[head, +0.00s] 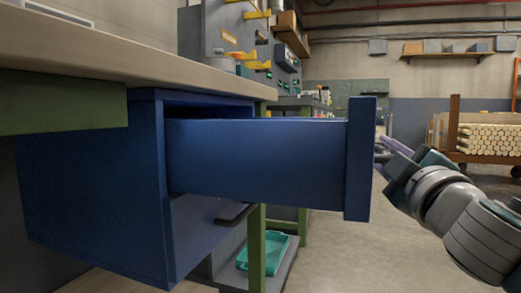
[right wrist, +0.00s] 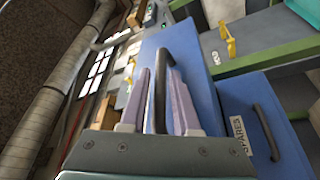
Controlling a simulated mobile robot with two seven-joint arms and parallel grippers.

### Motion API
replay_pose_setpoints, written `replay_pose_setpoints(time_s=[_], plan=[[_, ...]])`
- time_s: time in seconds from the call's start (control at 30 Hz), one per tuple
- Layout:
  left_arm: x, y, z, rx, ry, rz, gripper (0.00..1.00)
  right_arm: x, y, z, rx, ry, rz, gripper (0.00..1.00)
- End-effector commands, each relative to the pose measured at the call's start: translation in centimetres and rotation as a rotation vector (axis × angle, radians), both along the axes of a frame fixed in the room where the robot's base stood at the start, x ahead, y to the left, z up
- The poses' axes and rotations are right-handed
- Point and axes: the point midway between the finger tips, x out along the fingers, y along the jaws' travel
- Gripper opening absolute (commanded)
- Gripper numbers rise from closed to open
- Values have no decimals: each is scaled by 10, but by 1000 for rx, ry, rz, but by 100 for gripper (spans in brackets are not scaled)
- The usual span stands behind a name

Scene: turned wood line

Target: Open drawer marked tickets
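The upper drawer (head: 255,158) of a blue cabinet (head: 95,185) under the bench is pulled far out, its front panel (head: 360,160) well clear of the cabinet. In the right wrist view its front (right wrist: 195,55) carries a dark bar handle (right wrist: 160,100); no label on it shows. My right gripper (head: 384,150) is at the outer face of that panel. In the right wrist view the fingers of my right gripper (right wrist: 158,75) lie close on both sides of the handle, shut on it. The lower drawer (right wrist: 285,135), labelled SPARES, is shut. My left gripper is out of view.
The worktop (head: 120,62) overhangs the cabinet. A green bench leg (head: 257,250) and a teal tray (head: 270,250) on a low shelf stand behind the drawer. A cart of turned wood (head: 490,138) is at the far right. The floor between is clear.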

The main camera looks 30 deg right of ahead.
Motion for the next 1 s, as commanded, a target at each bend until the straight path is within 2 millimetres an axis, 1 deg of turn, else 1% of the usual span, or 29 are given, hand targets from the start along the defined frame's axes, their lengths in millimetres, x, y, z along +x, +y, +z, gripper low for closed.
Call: replay_pose_setpoints(time_s=[0.13,0.23,0.3,0.5,0.63,0.8,1.0], plan=[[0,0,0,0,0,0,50,-2,1,-1,2,1,0,30],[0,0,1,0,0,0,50,-12,7,-5,5,3,0,30],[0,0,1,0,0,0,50,-23,13,-7,6,3,-1,30],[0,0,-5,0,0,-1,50,-58,34,-18,6,2,-2,30],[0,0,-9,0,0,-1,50,-74,43,-22,4,2,-1,30],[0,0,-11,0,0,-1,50,-83,49,-22,0,0,-1,30],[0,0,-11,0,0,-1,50,-84,49,-21,0,0,0,30]])
